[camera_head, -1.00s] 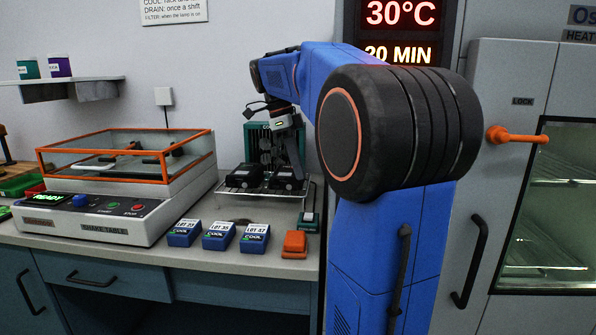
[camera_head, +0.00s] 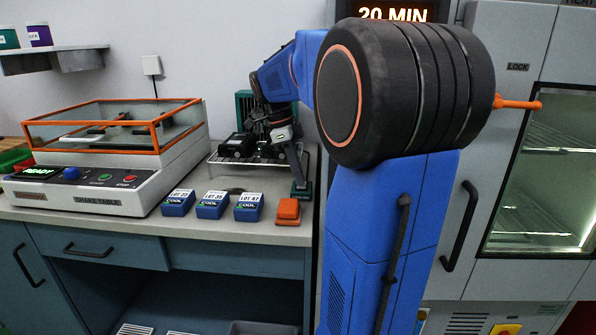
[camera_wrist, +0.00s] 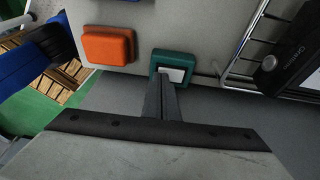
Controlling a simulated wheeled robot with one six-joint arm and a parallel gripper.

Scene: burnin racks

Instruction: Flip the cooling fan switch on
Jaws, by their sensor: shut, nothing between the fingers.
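A small teal box with a pale face, likely the cooling fan switch, sits on the bench right of the orange block; it shows in the wrist view (camera_wrist: 184,63) and in the head view (camera_head: 302,195). My gripper (camera_wrist: 162,76) is shut and empty, with its fingertips over the pale face. It also shows in the head view (camera_head: 299,183), pointing down at the box. I cannot tell whether the tips touch it, and they hide part of the face. A green finned unit (camera_head: 243,103), perhaps the fan, stands behind the wire rack, partly hidden by my arm.
Several blue LOT boxes (camera_head: 212,206) stand along the bench front. The wire rack (camera_head: 225,159) holds a black device (camera_head: 237,146). A shake table (camera_head: 100,185) is at left, an oven (camera_head: 500,150) at right.

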